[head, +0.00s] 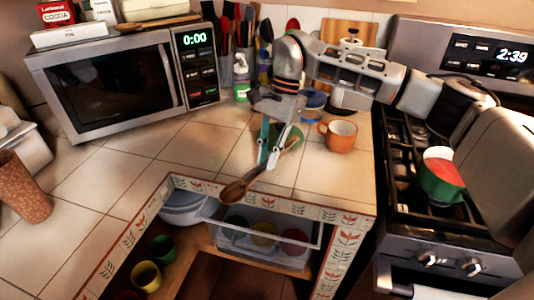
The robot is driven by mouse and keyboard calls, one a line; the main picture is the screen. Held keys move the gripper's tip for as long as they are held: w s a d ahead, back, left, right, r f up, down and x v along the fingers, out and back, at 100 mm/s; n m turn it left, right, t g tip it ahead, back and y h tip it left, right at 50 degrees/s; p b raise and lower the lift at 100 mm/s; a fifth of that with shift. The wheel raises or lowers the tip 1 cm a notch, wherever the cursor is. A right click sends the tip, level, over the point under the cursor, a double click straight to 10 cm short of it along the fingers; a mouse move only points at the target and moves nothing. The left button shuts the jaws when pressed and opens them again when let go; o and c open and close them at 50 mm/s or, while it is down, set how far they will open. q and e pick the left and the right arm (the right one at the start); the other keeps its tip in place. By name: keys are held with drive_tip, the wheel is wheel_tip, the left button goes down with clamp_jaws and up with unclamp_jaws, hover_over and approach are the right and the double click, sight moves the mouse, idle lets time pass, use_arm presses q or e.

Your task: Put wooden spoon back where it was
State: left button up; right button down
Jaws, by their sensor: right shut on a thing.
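The wooden spoon (238,190) is held in my right gripper (268,164), over the front edge of the tiled counter. It is tilted, with its bowl toward the lower left and its handle running up to the right, partly hidden by the fingers. My right gripper points down, its teal fingers shut on the spoon. My left gripper is not in view.
Several utensils (228,30) stand at the back, beside the microwave (112,82). An orange mug (341,136) and a green bowl (291,135) are near my right gripper. An open clear drawer (262,228) lies below. The stove (395,165) holds a red-green pot (443,185). The left counter has free room.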

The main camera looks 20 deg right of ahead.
drive_tip(key=shift+f, duration=0.35)
idle(0.4)
drive_tip(key=c, duration=1.9)
unclamp_jaws()
drive_tip(key=v, duration=1.2)
drive_tip(key=shift+s, duration=0.1)
